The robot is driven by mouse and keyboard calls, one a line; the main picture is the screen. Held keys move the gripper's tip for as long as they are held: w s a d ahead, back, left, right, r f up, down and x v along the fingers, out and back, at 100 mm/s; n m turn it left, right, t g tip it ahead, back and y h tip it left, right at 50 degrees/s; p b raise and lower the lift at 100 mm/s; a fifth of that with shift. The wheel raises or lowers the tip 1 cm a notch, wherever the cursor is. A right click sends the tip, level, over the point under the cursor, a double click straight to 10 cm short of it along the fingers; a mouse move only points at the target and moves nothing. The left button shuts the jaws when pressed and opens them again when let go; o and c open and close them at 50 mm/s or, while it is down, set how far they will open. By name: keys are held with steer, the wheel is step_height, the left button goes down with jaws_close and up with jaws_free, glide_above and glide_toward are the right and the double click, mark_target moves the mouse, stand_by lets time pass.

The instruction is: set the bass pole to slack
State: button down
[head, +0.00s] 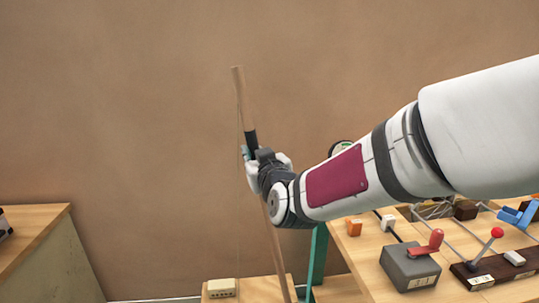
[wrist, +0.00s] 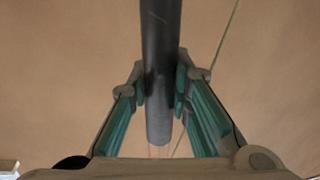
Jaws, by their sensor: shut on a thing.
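The bass pole (head: 276,240) is a long wooden stick with a dark sleeve, standing nearly upright and leaning slightly left at its top. A thin string runs from near its top down along its left side. My gripper (head: 254,155) is shut on the pole at the dark sleeve. In the wrist view the dark sleeve of the bass pole (wrist: 160,60) passes between the green-padded fingers of my gripper (wrist: 160,88), and the string (wrist: 221,52) runs beside it on the right. The pole's foot is cut off by the head view's lower edge.
A cream box (head: 221,288) sits low beside the pole. Another table (head: 35,222) stands left, with open space between.

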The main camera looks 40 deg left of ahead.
steer(key=shift+s+a, duration=0.3)
steer(key=shift+s, duration=0.2)
steer(key=c, duration=1.4)
jaws_free()
steer(key=shift+s+a+f, duration=0.1)
steer(key=shift+s+a, duration=0.05)
steer(key=shift+a, duration=0.05)
steer(key=shift+c, duration=0.2)
steer(key=shift+w+d, duration=0.2)
steer(key=shift+w, duration=0.05)
steer(key=shift+s+d, duration=0.2)
steer(key=shift+d, duration=0.25)
steer(key=v, duration=1.1)
